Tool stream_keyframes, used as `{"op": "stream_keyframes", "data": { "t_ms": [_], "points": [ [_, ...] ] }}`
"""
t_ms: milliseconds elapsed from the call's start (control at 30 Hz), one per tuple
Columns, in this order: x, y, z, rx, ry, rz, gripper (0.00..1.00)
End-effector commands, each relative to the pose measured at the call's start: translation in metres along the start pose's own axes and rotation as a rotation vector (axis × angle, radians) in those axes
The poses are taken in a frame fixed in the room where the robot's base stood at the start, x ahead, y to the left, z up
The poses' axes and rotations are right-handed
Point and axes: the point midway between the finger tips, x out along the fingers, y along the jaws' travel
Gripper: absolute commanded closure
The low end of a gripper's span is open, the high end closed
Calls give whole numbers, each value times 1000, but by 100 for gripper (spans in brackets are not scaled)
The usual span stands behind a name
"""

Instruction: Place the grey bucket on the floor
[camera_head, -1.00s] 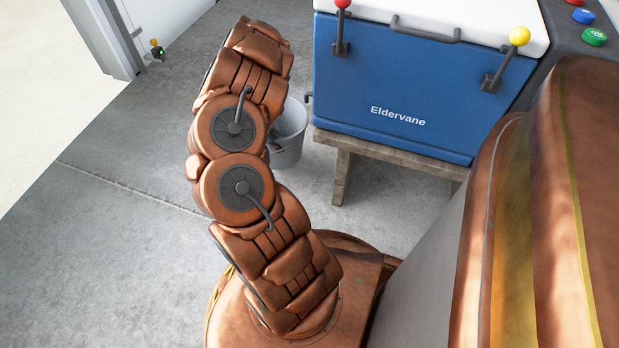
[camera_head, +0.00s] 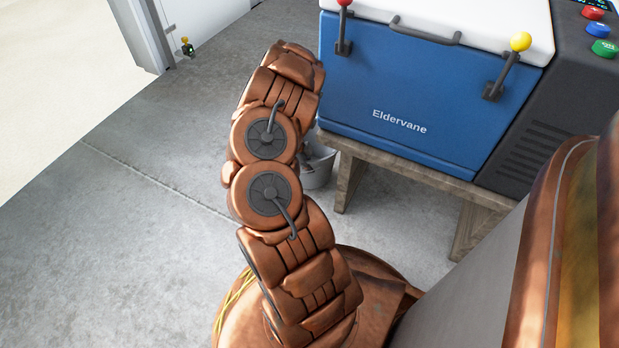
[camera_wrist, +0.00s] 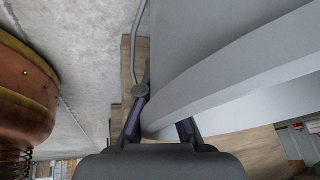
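The grey bucket (camera_head: 318,180) shows partly behind my arm in the head view, close to the left leg of the wooden bench. In the wrist view the bucket (camera_wrist: 235,60) fills the upper right, with its rim band and thin wire handle (camera_wrist: 135,40) close up. My gripper (camera_wrist: 161,128) has one finger on each side of the bucket's edge, near the handle's pivot, and appears shut on it. In the head view my arm hides much of the gripper and bucket. The bucket's underside is hidden, so I cannot tell whether it touches the floor (camera_head: 150,240).
A blue cooler (camera_head: 420,100) with a white lid stands on the wooden bench (camera_head: 350,182) at the right. A dark panel with coloured buttons (camera_head: 603,48) is beside it. The concrete floor on the left is clear up to the white door frame (camera_head: 145,40).

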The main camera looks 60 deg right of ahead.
Motion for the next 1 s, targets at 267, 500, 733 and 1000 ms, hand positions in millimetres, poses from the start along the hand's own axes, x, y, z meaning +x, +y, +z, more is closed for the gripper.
{"op": "stream_keyframes", "data": {
  "t_ms": [267, 500, 733, 1000],
  "points": [
    [30, 5, 10, 1, 5, 4, 100],
    [35, 5, 12, 4, 2, 2, 100],
    [37, 5, 13, 4, 1, 2, 100],
    [38, 5, 13, 5, 1, 3, 71]
  ]
}}
